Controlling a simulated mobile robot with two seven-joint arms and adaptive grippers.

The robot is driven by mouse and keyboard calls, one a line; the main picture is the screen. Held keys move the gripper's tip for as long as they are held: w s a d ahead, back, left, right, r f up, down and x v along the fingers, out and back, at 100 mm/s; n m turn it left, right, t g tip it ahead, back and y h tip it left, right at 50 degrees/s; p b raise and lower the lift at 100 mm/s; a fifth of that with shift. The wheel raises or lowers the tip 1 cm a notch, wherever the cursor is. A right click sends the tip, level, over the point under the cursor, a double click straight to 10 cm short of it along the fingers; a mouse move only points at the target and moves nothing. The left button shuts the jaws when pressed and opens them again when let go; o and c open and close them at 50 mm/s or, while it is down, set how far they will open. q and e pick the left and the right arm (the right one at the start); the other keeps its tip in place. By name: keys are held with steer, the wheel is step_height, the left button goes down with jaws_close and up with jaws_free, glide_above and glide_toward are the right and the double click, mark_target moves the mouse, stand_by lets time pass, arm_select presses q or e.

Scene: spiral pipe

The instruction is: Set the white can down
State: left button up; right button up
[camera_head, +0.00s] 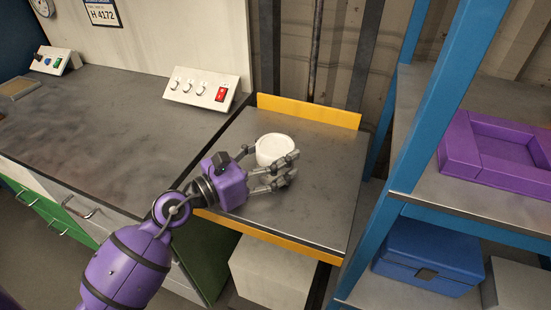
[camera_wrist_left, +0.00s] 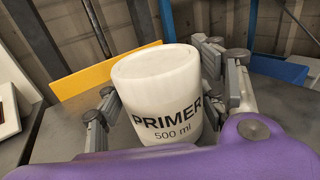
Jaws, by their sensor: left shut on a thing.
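The white can (camera_head: 273,149) is upright at the metal-topped table (camera_head: 318,213) with a yellow back edge. In the left wrist view the can (camera_wrist_left: 158,90) reads "PRIMER 500 ml". My left gripper (camera_head: 270,171) is purple with grey fingers, shut on the can from its front side. In the left wrist view its fingers (camera_wrist_left: 165,105) lie on both sides of the can. The can's bottom is hidden by the gripper, so I cannot tell if it touches the tabletop. My right gripper is not in view.
A grey workbench (camera_head: 110,125) with a switch box (camera_head: 202,89) stands to the left. A blue shelf frame (camera_head: 433,95) rises close on the right, holding a purple tray (camera_head: 460,165) and a blue box (camera_head: 428,257). The tabletop in front of the gripper is clear.

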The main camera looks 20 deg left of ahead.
arm_select(q)
steer(key=shift+f, duration=0.3)
steer(key=o, duration=1.3)
steer(key=shift+f, duration=0.2)
steer(key=o, duration=0.4)
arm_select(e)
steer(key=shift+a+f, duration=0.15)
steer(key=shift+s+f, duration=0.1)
